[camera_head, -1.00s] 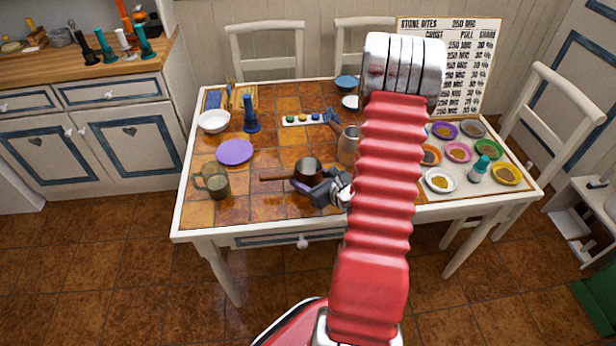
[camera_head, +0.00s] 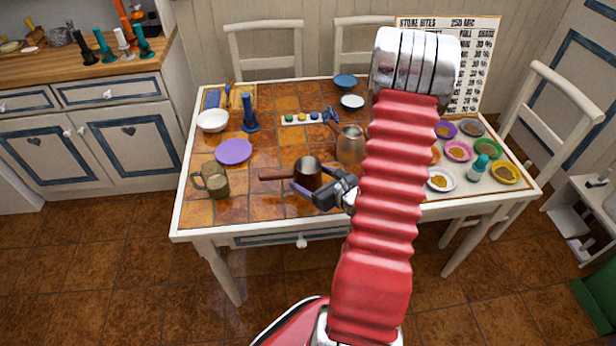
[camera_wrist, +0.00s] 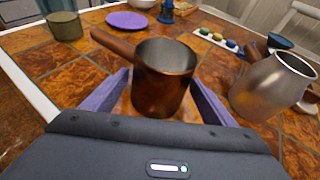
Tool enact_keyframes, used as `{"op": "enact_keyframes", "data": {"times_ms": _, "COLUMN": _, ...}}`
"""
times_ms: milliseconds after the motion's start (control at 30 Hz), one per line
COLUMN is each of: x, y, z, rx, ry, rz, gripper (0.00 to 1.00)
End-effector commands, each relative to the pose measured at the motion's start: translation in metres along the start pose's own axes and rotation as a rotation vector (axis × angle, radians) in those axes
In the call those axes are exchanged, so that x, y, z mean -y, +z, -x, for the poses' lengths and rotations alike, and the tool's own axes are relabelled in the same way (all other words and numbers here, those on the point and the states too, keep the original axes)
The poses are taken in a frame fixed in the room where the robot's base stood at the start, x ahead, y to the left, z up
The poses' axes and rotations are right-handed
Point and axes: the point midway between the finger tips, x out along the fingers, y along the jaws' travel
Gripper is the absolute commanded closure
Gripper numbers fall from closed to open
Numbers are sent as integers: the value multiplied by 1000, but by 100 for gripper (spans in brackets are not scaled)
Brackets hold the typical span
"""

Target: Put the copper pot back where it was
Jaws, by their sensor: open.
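The copper pot (camera_head: 307,171) stands upright on the tiled table, its brown handle pointing left in the head view. In the wrist view the pot (camera_wrist: 162,85) stands between the two purple fingers of my gripper (camera_wrist: 158,100), with its handle toward the upper left. My gripper (camera_head: 318,190) is open in the head view, at the pot's near right side. The fingers do not visibly close on the pot. Part of the pot's lower front is hidden behind a finger in the head view.
A metal jug (camera_head: 350,148) stands close behind and right of the pot; it also shows in the wrist view (camera_wrist: 270,88). A glass mug (camera_head: 213,179) and a purple plate (camera_head: 234,151) are to the left. Tiles in front of the mug and handle are clear.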

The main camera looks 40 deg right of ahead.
Motion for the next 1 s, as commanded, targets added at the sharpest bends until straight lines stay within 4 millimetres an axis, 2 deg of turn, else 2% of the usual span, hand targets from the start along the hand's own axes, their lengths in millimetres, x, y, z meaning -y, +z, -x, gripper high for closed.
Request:
{"op": "enact_keyframes", "data": {"times_ms": 300, "x": 1, "y": 0, "z": 48, "rx": 1, "ry": -3, "rz": -1, "gripper": 21}}
{"op": "enact_keyframes", "data": {"times_ms": 600, "x": 1, "y": 0, "z": 84, "rx": 1, "ry": -2, "rz": -1, "gripper": 21}}
{"op": "enact_keyframes", "data": {"times_ms": 800, "x": 0, "y": 0, "z": 94, "rx": 1, "ry": 1, "rz": 0, "gripper": 21}}
{"op": "enact_keyframes", "data": {"times_ms": 1000, "x": -1, "y": 0, "z": 95, "rx": 1, "ry": 2, "rz": 0, "gripper": 21}}
